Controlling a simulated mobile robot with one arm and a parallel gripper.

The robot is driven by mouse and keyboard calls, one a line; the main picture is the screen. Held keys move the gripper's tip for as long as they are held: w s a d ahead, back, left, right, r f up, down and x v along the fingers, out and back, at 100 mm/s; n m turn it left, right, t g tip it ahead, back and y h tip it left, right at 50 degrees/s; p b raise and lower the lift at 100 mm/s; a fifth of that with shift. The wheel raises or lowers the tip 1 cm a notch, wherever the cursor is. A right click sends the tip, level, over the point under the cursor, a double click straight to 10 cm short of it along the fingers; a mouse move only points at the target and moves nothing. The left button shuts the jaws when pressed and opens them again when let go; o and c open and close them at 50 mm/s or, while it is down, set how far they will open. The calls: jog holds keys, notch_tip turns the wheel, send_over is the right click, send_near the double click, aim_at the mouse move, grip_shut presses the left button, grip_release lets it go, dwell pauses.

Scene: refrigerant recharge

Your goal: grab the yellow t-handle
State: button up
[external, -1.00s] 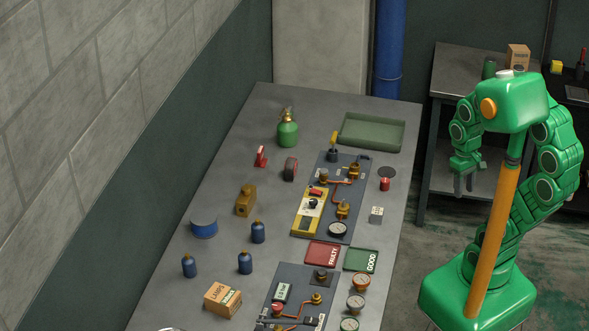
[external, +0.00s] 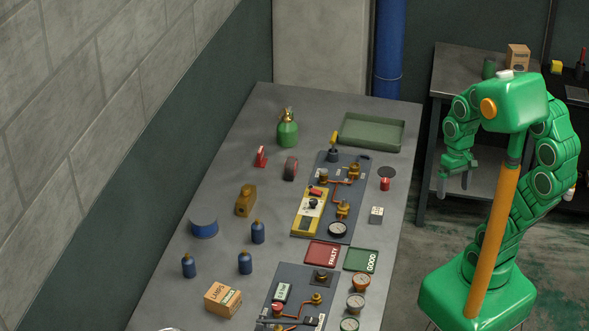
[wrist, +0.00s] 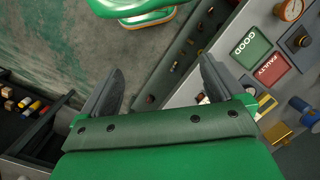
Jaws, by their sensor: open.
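The yellow t-handle (external: 333,138) appears as a small yellow top standing upright in a dark holder, at the far end of the long grey workbench in the external view. I cannot make it out for sure in the wrist view. My gripper (external: 453,186) hangs to the right of the bench, well apart from the handle, with its fingers pointing down. In the wrist view my gripper (wrist: 157,85) has its two fingers wide apart with nothing between them.
A green tray (external: 371,132) lies behind and right of the handle. A green bottle (external: 288,131) stands to its left. A dark panel with copper pipes (external: 349,174) and a yellow device (external: 308,212) are near it. A red mat (external: 323,254) and green mat (external: 361,259) lie nearer.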

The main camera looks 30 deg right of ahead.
jog(key=w+a+r+m+t+y, duration=0.15)
jog(key=w+a+m+y, duration=0.35)
jog(key=w+a, duration=0.85)
jog(key=m+t+y, duration=0.3)
jog(key=m+t, duration=0.7)
jog(key=m, duration=1.2)
send_over(333, 147)
jog(key=s+d, duration=0.3)
jog(key=d, duration=0.2)
notch_tip(333, 147, down, 14)
jog(key=shift+y, duration=0.3)
jog(key=shift+s+a+x, duration=0.1)
jog(key=shift+x, duration=1.2)
jog(key=shift+s+a+x, duration=0.1)
jog(key=shift+a+x, duration=0.05)
jog(key=shift+x, duration=1.15)
jog(key=shift+s+a+x, duration=0.1)
jog(key=shift+x, duration=1.2)
jog(key=shift+r, duration=0.1)
jog(key=shift+c, duration=0.4)
jog(key=c, duration=1)
jog(key=shift+r, duration=0.1)
